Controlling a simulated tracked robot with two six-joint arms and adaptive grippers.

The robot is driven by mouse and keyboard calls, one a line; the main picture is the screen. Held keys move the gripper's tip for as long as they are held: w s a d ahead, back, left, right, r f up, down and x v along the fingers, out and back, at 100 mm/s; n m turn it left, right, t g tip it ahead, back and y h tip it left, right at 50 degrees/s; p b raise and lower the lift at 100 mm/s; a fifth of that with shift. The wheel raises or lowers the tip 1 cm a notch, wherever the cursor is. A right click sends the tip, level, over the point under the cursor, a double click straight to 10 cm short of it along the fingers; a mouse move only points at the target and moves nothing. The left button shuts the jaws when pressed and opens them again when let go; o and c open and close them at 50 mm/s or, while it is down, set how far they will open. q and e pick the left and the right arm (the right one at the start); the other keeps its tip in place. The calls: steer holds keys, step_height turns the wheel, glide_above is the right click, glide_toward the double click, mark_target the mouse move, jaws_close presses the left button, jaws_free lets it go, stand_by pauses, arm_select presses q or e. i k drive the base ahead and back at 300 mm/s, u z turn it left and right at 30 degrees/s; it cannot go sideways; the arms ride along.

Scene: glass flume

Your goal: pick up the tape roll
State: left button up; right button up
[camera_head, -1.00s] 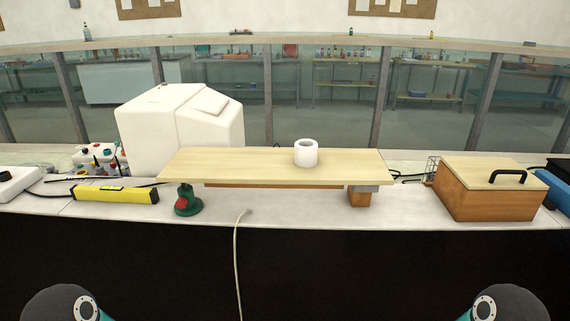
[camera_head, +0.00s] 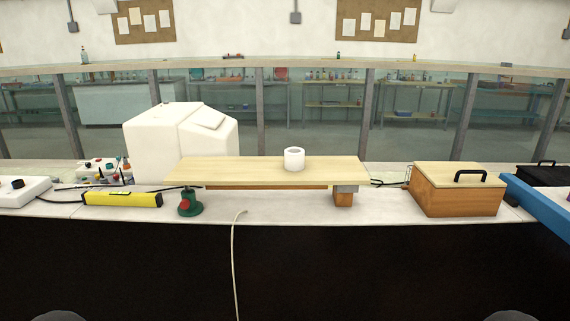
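The tape roll (camera_head: 294,160) is white and stands with its hole facing up on a pale wooden board (camera_head: 230,172), right of the board's middle. The board rests on a green and red jack (camera_head: 189,203) at the left and a wooden block (camera_head: 343,197) at the right. Only dark rounded parts of my arms show at the bottom corners. Neither gripper is in view.
A white box-shaped appliance (camera_head: 160,142) stands behind the board. A yellow level (camera_head: 122,199) lies to the left. A wooden box with a black handle (camera_head: 455,192) stands to the right. A cable (camera_head: 234,250) hangs over the bench front. The glass flume runs behind.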

mark_target(294, 156)
steer(key=z, duration=0.2)
steer(key=i, duration=1.05)
steer(key=u, duration=1.9)
steer(key=k, duration=1)
steer(key=z, duration=0.1)
steer(key=i, duration=0.1)
steer(key=z, duration=0.5)
